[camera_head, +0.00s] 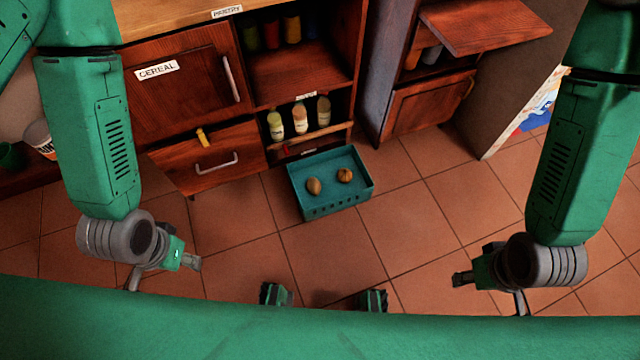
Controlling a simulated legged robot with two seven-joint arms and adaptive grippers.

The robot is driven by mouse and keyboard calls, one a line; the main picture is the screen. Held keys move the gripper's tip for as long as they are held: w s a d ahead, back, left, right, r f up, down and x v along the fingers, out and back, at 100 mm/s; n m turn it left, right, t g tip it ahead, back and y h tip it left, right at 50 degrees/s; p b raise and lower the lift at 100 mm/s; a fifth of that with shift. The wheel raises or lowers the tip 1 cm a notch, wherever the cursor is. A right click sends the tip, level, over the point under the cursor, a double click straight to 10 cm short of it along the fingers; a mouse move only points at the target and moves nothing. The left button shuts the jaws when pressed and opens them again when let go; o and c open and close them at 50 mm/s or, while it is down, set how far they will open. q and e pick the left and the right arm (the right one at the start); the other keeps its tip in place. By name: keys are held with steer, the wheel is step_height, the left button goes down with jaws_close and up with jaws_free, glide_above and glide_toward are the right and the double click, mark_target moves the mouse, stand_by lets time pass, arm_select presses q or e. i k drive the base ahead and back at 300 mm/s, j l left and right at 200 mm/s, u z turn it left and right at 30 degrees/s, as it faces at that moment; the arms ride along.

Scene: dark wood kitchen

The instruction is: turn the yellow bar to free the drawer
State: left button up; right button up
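A small yellow bar (202,137) sits on the dark wood cabinet front, at the top edge of the drawer (184,166), below the door labelled CEREAL. The bar looks near upright, slightly tilted, and its lower end overlaps the drawer's top edge. The drawer has a pale metal handle (216,164) and looks closed. My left gripper (164,272) is low at the left, apart from the drawer and bar; its fingers look spread and empty. My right gripper (487,290) is low at the right, far from the drawer; its fingers also look spread and empty.
A teal crate (331,208) with two round brownish items stands on the tiled floor right of the drawer. The CEREAL door (182,82) is above the bar. Shelves with bottles (300,118) are to the right. A cabinet flap (485,24) juts out. Floor in front is clear.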

mark_target(201, 134)
steer(key=i+j+u, duration=0.15)
steer(key=j+u, duration=0.25)
steer(key=i+j+u, duration=0.15)
steer(key=u, duration=0.25)
steer(key=i+l+z, duration=0.3)
steer(key=z, duration=0.15)
